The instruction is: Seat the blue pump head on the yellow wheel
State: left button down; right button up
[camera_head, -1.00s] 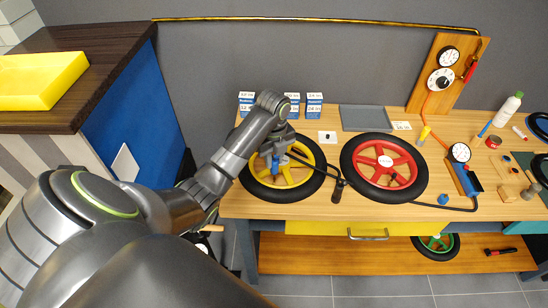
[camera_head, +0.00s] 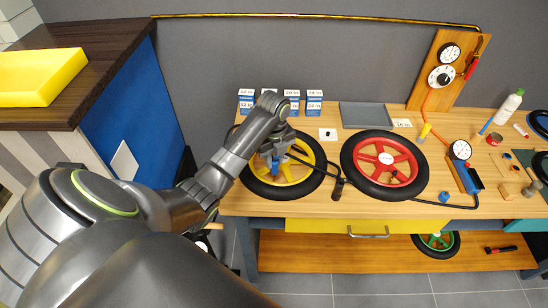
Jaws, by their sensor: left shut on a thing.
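The yellow wheel (camera_head: 298,174) with its black tyre lies flat on the left part of the wooden bench. My left gripper (camera_head: 273,156) is over the left part of this wheel, pointing down, shut on the blue pump head (camera_head: 275,164). The pump head is at or just above the wheel's spokes; my gripper and arm hide part of it, so I cannot tell whether it touches a valve. A black hose with a dark handle (camera_head: 338,186) runs from near the pump head across the tyre to the bench. My right gripper is not in view.
A red wheel (camera_head: 383,163) lies right of the yellow one. A blue pump (camera_head: 465,177) with a gauge stands farther right, beside a small blue cap (camera_head: 444,197). Small labelled boxes (camera_head: 291,104) stand behind. A yellow tray (camera_head: 42,78) sits on the left cabinet.

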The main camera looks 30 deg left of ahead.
pick_arm(q)
jog(key=shift+f, duration=0.2)
jog(key=c, duration=1.1)
grip_release()
jog(key=shift+c, duration=0.2)
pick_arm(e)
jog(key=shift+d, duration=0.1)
